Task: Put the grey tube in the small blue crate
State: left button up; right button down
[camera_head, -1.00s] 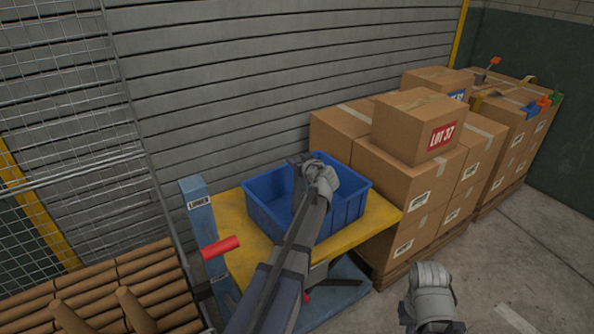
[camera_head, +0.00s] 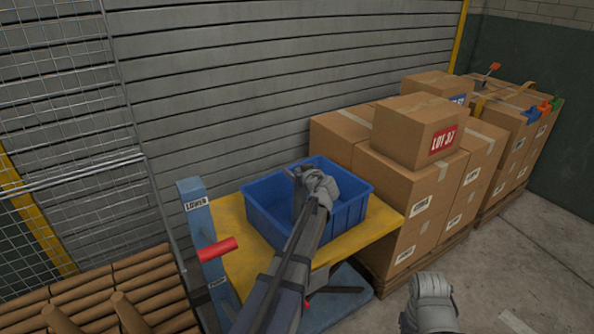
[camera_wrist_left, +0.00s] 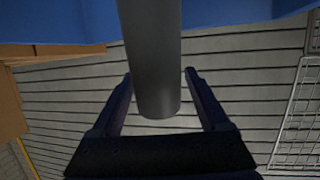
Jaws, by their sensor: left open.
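The small blue crate (camera_head: 352,212) stands on a yellow platform. My left gripper (camera_head: 296,172) is over the crate's opening, and my left arm crosses its front wall. In the left wrist view the grey tube (camera_wrist_left: 153,60) runs from the top edge down between the two spread fingers of my left gripper (camera_wrist_left: 159,78). Gaps show beside the tube near the fingertips. The crate's blue wall (camera_wrist_left: 225,12) shows behind the tube. In the head view I cannot make out the tube.
The yellow platform (camera_head: 375,222) belongs to a lift with a blue post (camera_head: 197,215) and red handle (camera_head: 217,249). Stacked cartons (camera_head: 398,185) stand close right of the crate. Brown rolls (camera_head: 95,292) lie at lower left. A grey shutter (camera_head: 250,80) closes the back.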

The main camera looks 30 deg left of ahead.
pick_arm(q)
jog(key=shift+r, duration=0.25)
jog(key=p+v, duration=0.3)
jog(key=v, duration=0.9)
jog(key=shift+p, duration=0.4)
